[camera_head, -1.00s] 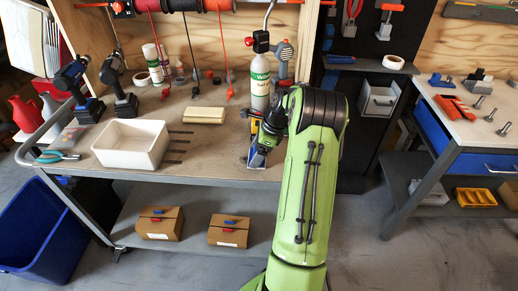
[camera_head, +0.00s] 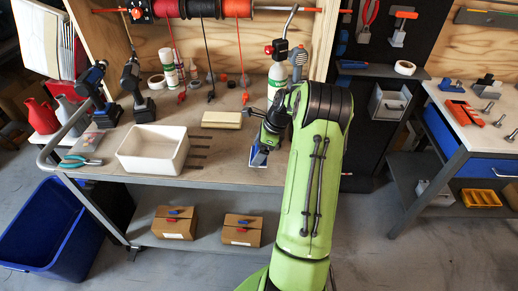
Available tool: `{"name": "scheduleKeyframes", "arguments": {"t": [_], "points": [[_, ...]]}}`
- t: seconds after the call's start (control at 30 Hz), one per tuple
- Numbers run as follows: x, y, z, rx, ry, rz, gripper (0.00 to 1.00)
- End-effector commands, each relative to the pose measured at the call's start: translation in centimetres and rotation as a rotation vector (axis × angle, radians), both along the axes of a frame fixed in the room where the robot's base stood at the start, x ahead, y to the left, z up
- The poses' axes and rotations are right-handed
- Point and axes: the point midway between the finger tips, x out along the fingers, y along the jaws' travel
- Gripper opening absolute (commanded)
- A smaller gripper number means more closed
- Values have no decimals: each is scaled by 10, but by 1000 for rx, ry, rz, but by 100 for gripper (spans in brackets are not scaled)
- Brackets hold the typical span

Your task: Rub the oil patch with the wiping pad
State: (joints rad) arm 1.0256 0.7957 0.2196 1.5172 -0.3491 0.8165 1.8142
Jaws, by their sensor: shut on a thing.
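My gripper (camera_head: 261,149) is at the end of the green arm, low over the front right part of the workbench top (camera_head: 215,173).
Left of the pad are a white bin (camera_head: 153,165), several thin dark strips (camera_head: 199,147) and a beige block (camera_head: 221,119). A white-green bottle (camera_head: 278,78) stands behind my wrist. Bare bench lies between strips and pad. Two cardboard boxes (camera_head: 241,230) sit on the shelf below.

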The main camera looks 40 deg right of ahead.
Motion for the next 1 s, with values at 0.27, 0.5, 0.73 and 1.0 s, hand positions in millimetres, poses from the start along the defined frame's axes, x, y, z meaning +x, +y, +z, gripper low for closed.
{"name": "scheduleKeyframes", "arguments": {"t": [0.27, 0.5, 0.73, 1.0], "points": [[-1, 3, 28, 0, 0, 10, 60], [-2, 5, 46, 0, 0, 17, 60], [-2, 5, 46, 0, 0, 19, 60], [-2, 5, 46, 0, 0, 19, 60]]}}
